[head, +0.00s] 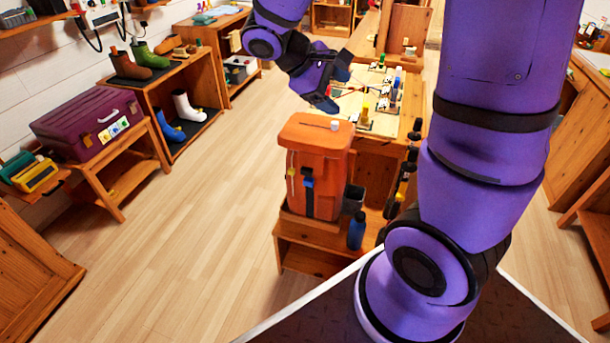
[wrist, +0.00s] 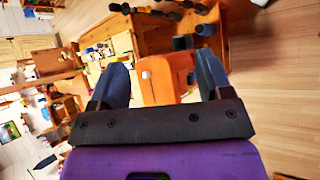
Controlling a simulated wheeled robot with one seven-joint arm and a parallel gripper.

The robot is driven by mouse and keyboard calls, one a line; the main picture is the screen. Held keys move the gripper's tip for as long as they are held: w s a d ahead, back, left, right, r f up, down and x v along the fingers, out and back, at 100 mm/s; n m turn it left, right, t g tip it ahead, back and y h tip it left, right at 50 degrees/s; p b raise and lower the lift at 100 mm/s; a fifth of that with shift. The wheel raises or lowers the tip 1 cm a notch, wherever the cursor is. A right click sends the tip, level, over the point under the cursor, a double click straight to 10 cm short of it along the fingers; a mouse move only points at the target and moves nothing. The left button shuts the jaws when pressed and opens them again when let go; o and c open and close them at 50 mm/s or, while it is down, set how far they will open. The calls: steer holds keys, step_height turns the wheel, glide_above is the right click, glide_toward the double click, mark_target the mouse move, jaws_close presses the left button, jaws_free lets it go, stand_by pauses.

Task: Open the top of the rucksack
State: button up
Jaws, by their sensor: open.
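The orange rucksack (head: 312,185) stands upright on a low wooden stand (head: 312,258). Its top (head: 318,133) looks closed, with a small white piece (head: 334,125) on it. A strap with a black and blue buckle (head: 308,178) hangs on its front. My gripper (head: 328,98) is in the air above the rucksack's far side, apart from it. In the wrist view the rucksack (wrist: 165,88) shows between and beyond the two spread fingers of my gripper (wrist: 162,75). The gripper is open and empty.
A blue bottle (head: 356,231) and a dark container (head: 353,200) stand right of the rucksack. A workbench (head: 375,138) with small items lies behind it. A purple case (head: 95,122) and a boot shelf (head: 183,140) are at left. The floor left of the rucksack is clear.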

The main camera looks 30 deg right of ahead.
mark_target(306, 173)
steer(key=w+f+n+t+h, duration=0.3)
steer(key=w+f+n, duration=0.2)
steer(key=f, duration=0.4)
steer(key=w+f+n+t+h, duration=0.3)
steer(key=w+f+n, duration=0.15)
steer(key=f, duration=0.55)
steer(key=w+f+n+t+h, duration=0.3)
steer(key=w+f+n, duration=0.15)
steer(key=f, duration=0.45)
steer(key=s+a+f+n+t+y, duration=0.25)
steer(key=f+n+t, duration=0.35)
steer(key=f, duration=0.7)
steer(key=shift+n+g+y, duration=0.3)
steer(key=shift+g+y, duration=0.15)
steer(key=shift+g, duration=0.05)
steer(key=x, duration=1)
steer(key=shift+w+f, duration=0.15)
steer(key=shift+w, duration=0.45)
steer(key=shift+c, duration=0.2)
